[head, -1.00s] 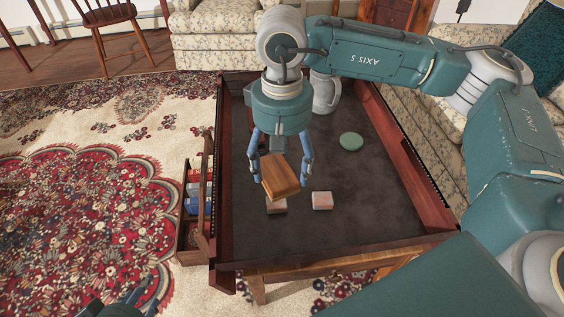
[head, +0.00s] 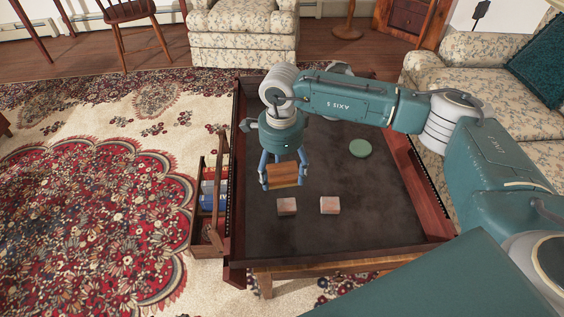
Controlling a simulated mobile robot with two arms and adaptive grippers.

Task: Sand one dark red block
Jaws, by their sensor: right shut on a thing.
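My right gripper (head: 283,183) is shut on a brown wooden block (head: 284,175) with visible grain. It holds the block over the dark table top, behind the small blocks; how high is hard to tell. Two small, dull reddish-pink blocks lie on the table (head: 375,225): a left one (head: 287,206) and a right one (head: 330,205), with a gap between them. Neither looks clearly dark red. My left gripper is not in view.
A round green disc (head: 360,148) lies at the table's back right. A raised reddish wooden rim surrounds the table top. A wooden caddy (head: 207,236) with red, white and blue things stands at the table's left. The table's front right is clear.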

